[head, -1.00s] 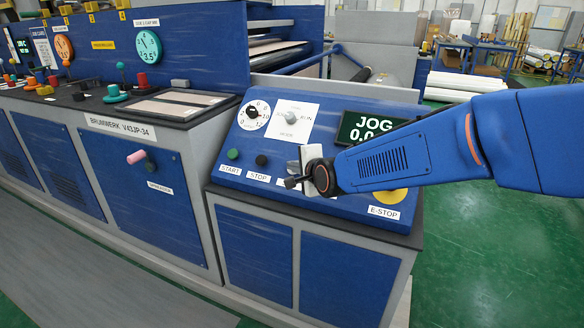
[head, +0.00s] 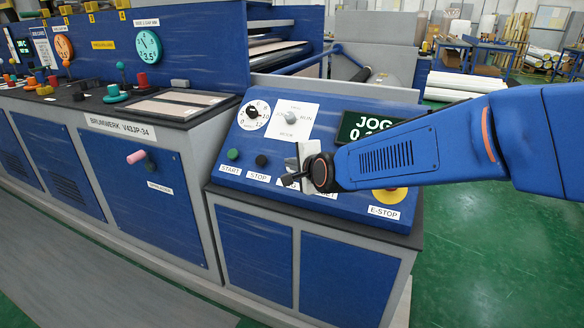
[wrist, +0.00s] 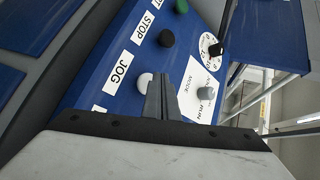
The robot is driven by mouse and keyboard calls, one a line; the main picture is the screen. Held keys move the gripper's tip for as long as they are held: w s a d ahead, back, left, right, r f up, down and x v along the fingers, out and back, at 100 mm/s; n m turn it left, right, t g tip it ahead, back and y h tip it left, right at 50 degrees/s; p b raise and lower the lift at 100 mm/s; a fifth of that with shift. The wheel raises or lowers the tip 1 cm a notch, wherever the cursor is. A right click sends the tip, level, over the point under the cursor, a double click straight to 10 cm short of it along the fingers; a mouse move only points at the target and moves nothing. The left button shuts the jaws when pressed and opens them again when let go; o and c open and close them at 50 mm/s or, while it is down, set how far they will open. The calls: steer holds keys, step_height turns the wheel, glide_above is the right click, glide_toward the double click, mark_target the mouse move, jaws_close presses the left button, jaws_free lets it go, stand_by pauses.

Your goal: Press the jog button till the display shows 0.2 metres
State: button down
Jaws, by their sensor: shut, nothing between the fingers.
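The control panel (head: 222,198) has a dark display (head: 355,124) reading JOG with a second line starting with 0; my arm covers part of that line, which looks like 0.1. In the wrist view the white jog button (wrist: 145,80) sits beside the JOG label (wrist: 119,70). My gripper (head: 288,180) is shut and empty over the panel's lower middle. In the wrist view its fingertips (wrist: 161,77) are right beside the button and overlap its edge; I cannot tell whether they touch it. In the head view the gripper hides the button.
The green START button (head: 233,154) and black STOP button (head: 261,160) are left of my gripper. The mode knob (head: 291,117) is above it. The yellow-based E-STOP (head: 389,195) lies below my forearm, at the right.

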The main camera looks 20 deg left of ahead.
stand_by(0.3)
steer(key=shift+s+a+r, duration=0.15)
steer(key=shift+s+r, duration=1.5)
steer(key=shift+r, duration=0.3)
steer(key=s+d+f+n+g+h, duration=0.1)
steer(key=s+d+n+h, duration=0.15)
steer(key=d, duration=1.25)
steer(key=s+d+n+g+h, duration=0.1)
steer(key=s+d+n, duration=0.3)
steer(key=d, duration=1.1)
steer(key=s+d+f+n+g+h, duration=0.1)
steer(key=s+d+f, duration=0.3)
steer(key=s+d, duration=0.6)
steer(key=s+d+f+n+g+h, duration=0.2)
steer(key=s+d+f+h, duration=0.2)
steer(key=s+d, duration=0.7)
steer(key=d+f, duration=0.1)
steer(key=d, duration=0.2)
steer(key=shift+s+n+h, duration=0.3)
steer(key=shift+n+h, duration=0.05)
steer(key=shift+d, duration=0.1)
